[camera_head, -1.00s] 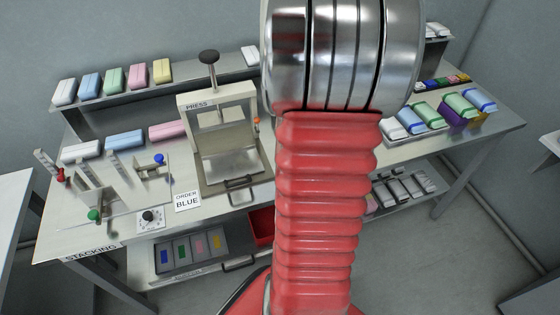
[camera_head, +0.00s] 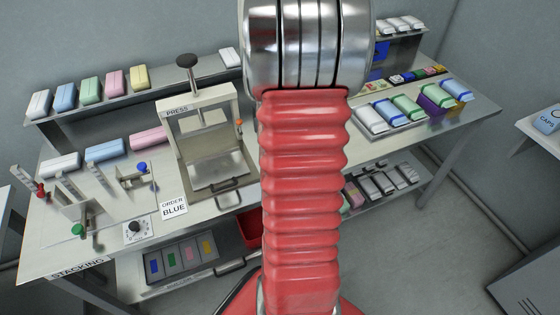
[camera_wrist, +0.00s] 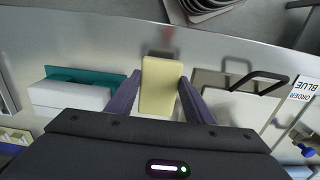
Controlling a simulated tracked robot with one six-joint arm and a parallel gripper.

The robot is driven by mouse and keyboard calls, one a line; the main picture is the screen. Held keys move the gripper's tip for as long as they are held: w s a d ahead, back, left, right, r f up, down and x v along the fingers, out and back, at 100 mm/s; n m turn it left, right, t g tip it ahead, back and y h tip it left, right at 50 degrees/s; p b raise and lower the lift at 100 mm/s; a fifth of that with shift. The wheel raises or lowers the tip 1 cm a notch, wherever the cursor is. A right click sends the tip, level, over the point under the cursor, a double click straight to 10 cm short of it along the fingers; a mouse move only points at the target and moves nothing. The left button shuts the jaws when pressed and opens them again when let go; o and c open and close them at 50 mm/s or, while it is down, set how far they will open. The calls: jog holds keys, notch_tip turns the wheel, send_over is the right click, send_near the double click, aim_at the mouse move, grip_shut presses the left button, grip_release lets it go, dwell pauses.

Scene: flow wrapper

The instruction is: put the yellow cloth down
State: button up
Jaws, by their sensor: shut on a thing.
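The yellow cloth (camera_wrist: 158,92) is a pale yellow folded block in the wrist view. My gripper (camera_wrist: 160,80) is shut on it, with one dark purple finger against each long side. The cloth is over the steel table top (camera_wrist: 95,40), near its front edge; I cannot tell how high above it. In the head view my red arm hides both the gripper and the held cloth. Another yellow folded block (camera_head: 139,77) lies on the back shelf, apart from my gripper.
The press (camera_head: 205,140) stands left of my arm, with its handled tray (camera_wrist: 240,97) beside the cloth in the wrist view. A white block with a teal part (camera_wrist: 75,92) lies on the other side. The order sign (camera_head: 173,207) and the stacking posts (camera_head: 75,210) are farther left.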

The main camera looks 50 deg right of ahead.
jog(key=shift+f, duration=1.85)
jog(key=o, duration=1.2)
notch_tip(320, 180, up, 12)
jog(key=shift+r, duration=0.1)
